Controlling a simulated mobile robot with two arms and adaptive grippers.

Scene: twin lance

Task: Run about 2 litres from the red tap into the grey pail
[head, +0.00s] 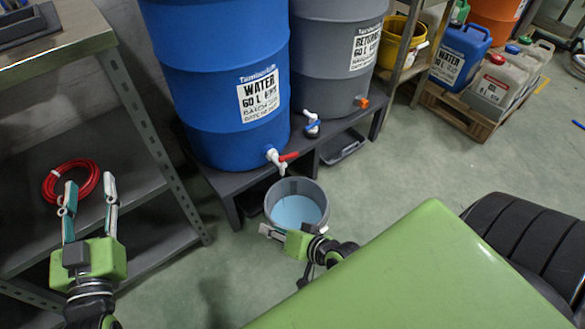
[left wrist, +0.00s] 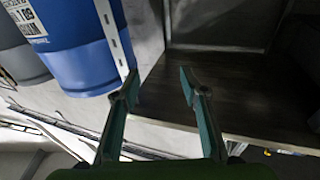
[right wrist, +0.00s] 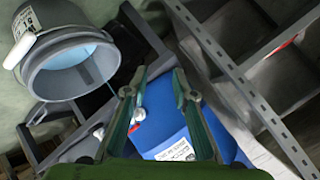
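The red tap (head: 281,158), a white spout with a red lever, sits low on the blue water barrel (head: 215,60). The tap also shows beyond my right fingers in the right wrist view (right wrist: 137,119). The grey pail (head: 297,186) stands on the floor below it, with pale blue liquid inside; its wall shows in the right wrist view (right wrist: 55,82). A thin pale blue streak there runs between pail and tap and looks like flowing water. My right gripper (head: 267,231) is open and empty beside the pail's near side. My left gripper (head: 90,192) is open and empty, far left.
A grey barrel (head: 335,45) with a blue-handled tap (head: 312,125) stands to the right on the same low stand (head: 230,192). A metal shelf (head: 140,165) with a coiled red hose (head: 70,181) is at the left. Floor left of the pail is clear.

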